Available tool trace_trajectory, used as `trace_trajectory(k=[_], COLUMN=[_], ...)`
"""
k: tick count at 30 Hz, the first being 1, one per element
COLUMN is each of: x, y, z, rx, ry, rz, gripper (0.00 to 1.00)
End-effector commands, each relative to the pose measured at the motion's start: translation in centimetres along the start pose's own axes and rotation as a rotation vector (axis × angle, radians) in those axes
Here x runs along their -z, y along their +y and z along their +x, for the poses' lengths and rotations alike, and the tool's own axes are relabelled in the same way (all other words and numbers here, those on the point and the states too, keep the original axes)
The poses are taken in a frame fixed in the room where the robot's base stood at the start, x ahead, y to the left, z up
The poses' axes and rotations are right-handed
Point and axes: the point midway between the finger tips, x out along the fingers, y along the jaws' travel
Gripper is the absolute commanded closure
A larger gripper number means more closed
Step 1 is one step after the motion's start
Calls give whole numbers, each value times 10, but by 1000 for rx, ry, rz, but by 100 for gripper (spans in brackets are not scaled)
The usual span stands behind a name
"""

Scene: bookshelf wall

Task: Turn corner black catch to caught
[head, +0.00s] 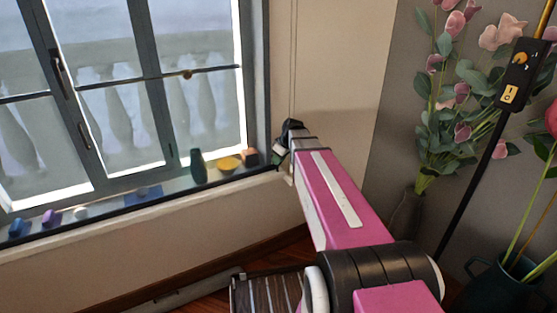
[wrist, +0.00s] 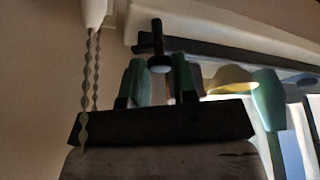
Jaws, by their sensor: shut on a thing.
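The black catch (wrist: 158,40) shows in the wrist view as a dark upright bar with a short crosspiece and a round end. My gripper (wrist: 158,72) has its two green fingers on either side of that round end and is shut on it. In the head view my gripper (head: 284,143) is at the lower right corner of the window, by the end of the sill. The catch cannot be made out there behind my gripper and arm. I cannot tell whether the catch is caught.
The sill holds a green vase (head: 198,166), a yellow bowl (head: 229,163) and an orange-brown block (head: 250,156) left of my gripper. A beaded chain (wrist: 90,70) hangs close by in the wrist view. Flowers (head: 462,95) and a black pole (head: 473,185) stand at right.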

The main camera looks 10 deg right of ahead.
Motion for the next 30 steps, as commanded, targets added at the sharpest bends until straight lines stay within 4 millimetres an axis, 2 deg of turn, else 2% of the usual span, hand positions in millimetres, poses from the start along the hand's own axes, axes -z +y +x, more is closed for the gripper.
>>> trace_trajectory(k=[18, 30], x=[2, 3], y=[6, 6], z=[1, 1], rx=[223, 329], ry=[0, -1], rz=[-536, -796], gripper=[97, 97])
